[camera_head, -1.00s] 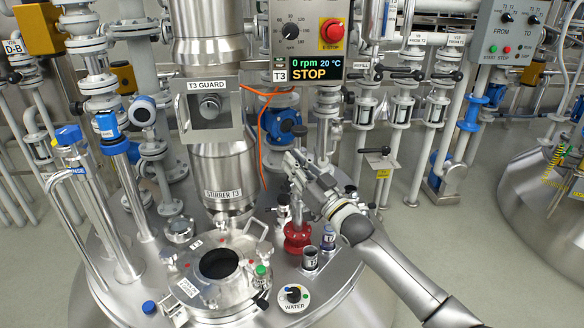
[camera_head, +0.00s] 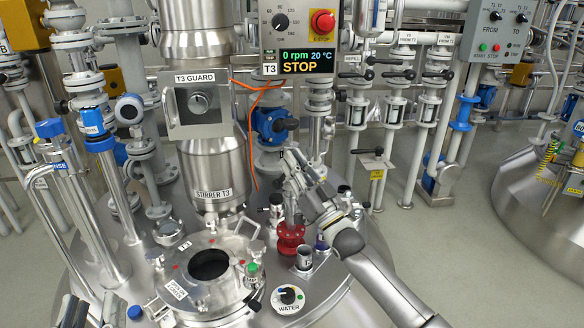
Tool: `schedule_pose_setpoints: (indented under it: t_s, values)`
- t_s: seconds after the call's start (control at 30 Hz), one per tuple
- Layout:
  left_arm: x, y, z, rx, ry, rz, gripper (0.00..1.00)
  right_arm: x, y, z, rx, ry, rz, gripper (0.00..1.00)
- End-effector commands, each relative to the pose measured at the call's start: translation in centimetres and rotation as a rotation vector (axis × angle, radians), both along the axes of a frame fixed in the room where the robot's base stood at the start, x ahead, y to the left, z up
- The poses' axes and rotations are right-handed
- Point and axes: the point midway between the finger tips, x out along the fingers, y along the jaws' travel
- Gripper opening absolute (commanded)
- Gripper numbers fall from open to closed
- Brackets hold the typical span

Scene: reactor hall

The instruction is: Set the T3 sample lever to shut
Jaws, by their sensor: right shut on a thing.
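My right gripper (camera_head: 294,168) is over the T3 vessel lid, at the upright grey stem that rises from a red flanged fitting (camera_head: 291,240). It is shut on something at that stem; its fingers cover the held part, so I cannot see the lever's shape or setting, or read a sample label. My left gripper (camera_head: 89,300) just enters at the bottom left edge, its two dark fingers apart and empty, near the lid's front left.
The T3 panel (camera_head: 303,62) reads 0 rpm, 20 °C, STOP. The open manhole (camera_head: 210,264), a small metal cup (camera_head: 304,259) and the WATER knob (camera_head: 287,298) are close by. A separate black-handled valve (camera_head: 367,152) stands behind. Pipes crowd the back.

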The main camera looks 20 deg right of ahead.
Motion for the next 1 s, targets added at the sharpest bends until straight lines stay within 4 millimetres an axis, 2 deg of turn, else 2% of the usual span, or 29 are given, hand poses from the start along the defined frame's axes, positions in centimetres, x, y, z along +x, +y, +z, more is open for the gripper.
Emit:
schedule_pose_setpoints:
  t_s: [0.3, 0.77, 0.8, 0.87, 1.0]
  values:
    - [-1.1, -0.1, 2.4, -0.041, -0.143, -0.008, 0.40, -0.2, -0.1, -0.3, 0.014, -0.024, -0.001, 0.00]
    - [-1.3, -0.1, 2.8, -0.045, -0.163, -0.009, 0.40, -0.2, -0.1, -0.3, 0.016, -0.027, 0.000, 0.00]
    - [-1.3, -0.1, 2.8, -0.045, -0.163, -0.009, 0.40, -0.2, -0.1, -0.3, 0.016, -0.027, 0.000, 0.14]
    - [-1.3, -0.1, 2.8, -0.045, -0.163, -0.009, 0.40, -0.2, -0.1, -0.3, 0.016, -0.027, 0.000, 0.22]
    - [-1.3, -0.1, 2.8, -0.045, -0.163, -0.009, 0.40, -0.2, -0.1, -0.3, 0.016, -0.028, 0.000, 0.23]
